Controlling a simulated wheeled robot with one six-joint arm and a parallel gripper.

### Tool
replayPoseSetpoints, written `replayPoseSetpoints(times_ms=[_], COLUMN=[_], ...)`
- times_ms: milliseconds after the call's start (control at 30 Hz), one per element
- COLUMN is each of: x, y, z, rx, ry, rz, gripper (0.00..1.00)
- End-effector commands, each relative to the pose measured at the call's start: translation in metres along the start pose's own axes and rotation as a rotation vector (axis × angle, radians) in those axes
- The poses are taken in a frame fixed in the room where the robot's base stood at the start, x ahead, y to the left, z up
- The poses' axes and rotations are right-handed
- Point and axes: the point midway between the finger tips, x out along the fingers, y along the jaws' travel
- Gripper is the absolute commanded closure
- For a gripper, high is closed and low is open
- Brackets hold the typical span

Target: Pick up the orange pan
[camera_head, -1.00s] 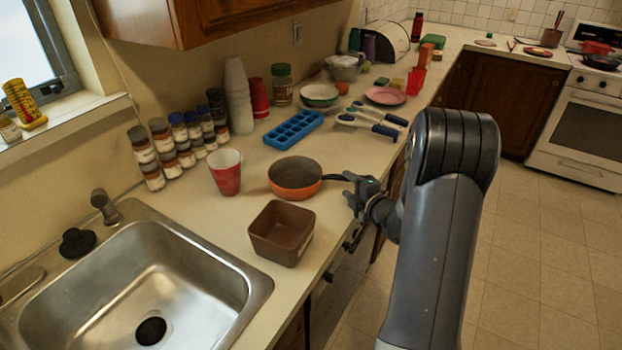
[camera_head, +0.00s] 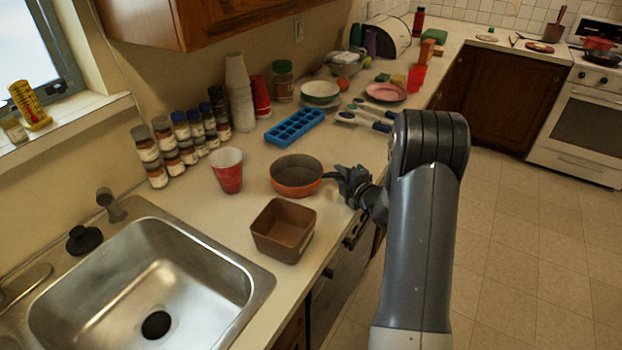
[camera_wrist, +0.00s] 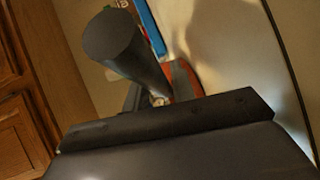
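The orange pan (camera_head: 297,190) sits upright on the counter, behind the brown square container. Its dark handle points right, toward the counter's front edge. My gripper (camera_head: 345,180) is at the outer part of this handle and hides its end in the head view. In the wrist view, the handle (camera_wrist: 125,45) looms large and dark, with a strip of the pan's orange side (camera_wrist: 183,80) behind it. A dark bar of my gripper (camera_wrist: 170,118) crosses below the handle. The fingertips are too small and dark to tell whether they are closed on the handle.
The brown container (camera_head: 284,230) is close in front of the pan, and a red cup (camera_head: 228,171) is at its left. A blue ice tray (camera_head: 294,127) and utensils (camera_head: 365,116) lie behind. The sink (camera_head: 150,280) is at lower left. Open floor lies right.

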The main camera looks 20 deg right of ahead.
Motion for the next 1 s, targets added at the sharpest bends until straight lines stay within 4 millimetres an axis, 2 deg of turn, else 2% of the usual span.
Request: replayPoseSetpoints(times_ms=[33, 300, 833, 1000], x=[0.0, 0.0, 0.0, -0.003], y=[0.0, 0.0, 0.003, 0.015], z=[0.0, 0.0, 0.0, -0.001], rx=[0.0, 0.0, 0.0, -0.002], ry=[0.0, 0.0, 0.0, 0.001], rz=[0.0, 0.0, 0.004, 0.007], gripper=[0.8, 1.0, 1.0, 1.0])
